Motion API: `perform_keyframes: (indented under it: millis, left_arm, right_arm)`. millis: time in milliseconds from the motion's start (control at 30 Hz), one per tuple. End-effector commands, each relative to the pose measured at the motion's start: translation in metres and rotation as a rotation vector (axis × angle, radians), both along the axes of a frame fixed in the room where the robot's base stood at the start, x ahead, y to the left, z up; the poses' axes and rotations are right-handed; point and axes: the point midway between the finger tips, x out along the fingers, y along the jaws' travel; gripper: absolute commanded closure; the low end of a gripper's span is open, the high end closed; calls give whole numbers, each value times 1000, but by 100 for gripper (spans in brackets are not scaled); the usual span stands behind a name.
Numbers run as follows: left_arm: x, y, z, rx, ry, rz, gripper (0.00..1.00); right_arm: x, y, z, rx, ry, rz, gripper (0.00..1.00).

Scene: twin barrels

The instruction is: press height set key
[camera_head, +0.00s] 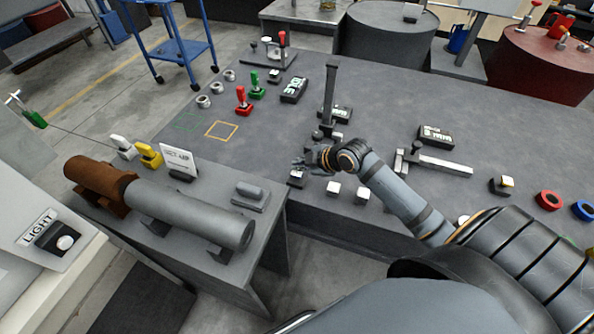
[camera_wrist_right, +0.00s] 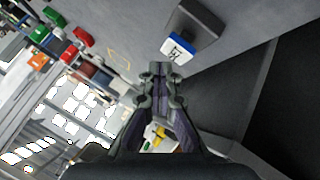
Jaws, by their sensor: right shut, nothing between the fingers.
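My right gripper (camera_head: 303,163) is shut and empty. In the head view it hangs above the front edge of the grey table, close to a white-topped key (camera_head: 297,175). In the right wrist view the closed fingertips (camera_wrist_right: 157,72) are beside a key with a white labelled top and blue sides (camera_wrist_right: 178,49) on a dark base, with a gap between them in the picture. I cannot read its label surely. Two more white-topped keys (camera_head: 333,188) (camera_head: 362,194) stand to the right. A tall height gauge (camera_head: 330,92) stands behind the gripper with a display (camera_head: 337,112). My left gripper is not in view.
A caliper (camera_head: 440,164) and its display (camera_head: 436,135) lie to the right. Red (camera_head: 548,200) and blue (camera_head: 584,209) rings are farther right. A side bench holds a grey cylinder (camera_head: 190,212) and a sign (camera_head: 179,160). Green and red levers stand at the back left.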

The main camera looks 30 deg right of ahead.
Motion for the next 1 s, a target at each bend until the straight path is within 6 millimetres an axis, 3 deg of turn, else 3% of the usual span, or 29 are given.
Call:
perform_keyframes:
  millis: [533, 1000]
  left_arm:
    - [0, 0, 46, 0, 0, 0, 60]
    - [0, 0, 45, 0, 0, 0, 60]
  right_arm:
    - [0, 0, 50, 0, 0, 0, 100]
    - [0, 0, 50, 0, 0, 0, 100]
